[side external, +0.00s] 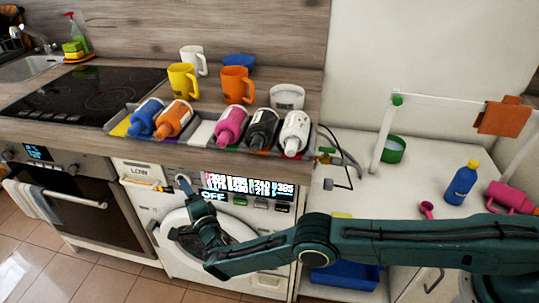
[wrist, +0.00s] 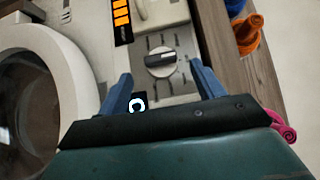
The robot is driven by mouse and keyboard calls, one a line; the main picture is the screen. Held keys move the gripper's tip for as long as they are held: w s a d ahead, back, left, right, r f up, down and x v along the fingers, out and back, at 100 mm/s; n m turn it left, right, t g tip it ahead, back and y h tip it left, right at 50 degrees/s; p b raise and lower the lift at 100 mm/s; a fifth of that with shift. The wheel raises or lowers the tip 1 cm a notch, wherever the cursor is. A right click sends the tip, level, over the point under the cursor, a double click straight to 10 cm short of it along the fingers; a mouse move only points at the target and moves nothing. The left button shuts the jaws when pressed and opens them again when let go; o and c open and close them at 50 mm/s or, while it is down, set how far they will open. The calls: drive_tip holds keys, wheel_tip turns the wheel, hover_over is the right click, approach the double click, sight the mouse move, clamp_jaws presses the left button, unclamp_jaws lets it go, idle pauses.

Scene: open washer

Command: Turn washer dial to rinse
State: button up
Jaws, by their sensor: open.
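My gripper (wrist: 162,84) is open, with one blue finger on each side of the dial's area. The fingertips look short of the dial, and I cannot tell if they touch the panel.
The round washer door (wrist: 75,65) is beside my gripper. Above the panel, a tray (side external: 200,133) holds several bottles at the counter edge. An oven (side external: 65,180) is left. A blue bin (side external: 345,276) is low at right. Free room lies in front of the washer.

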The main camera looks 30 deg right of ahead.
drive_tip(key=shift+w, duration=1.75)
drive_tip(key=shift+w, duration=0.25)
drive_tip(key=shift+c, duration=0.2)
drive_tip(key=c, duration=0.9)
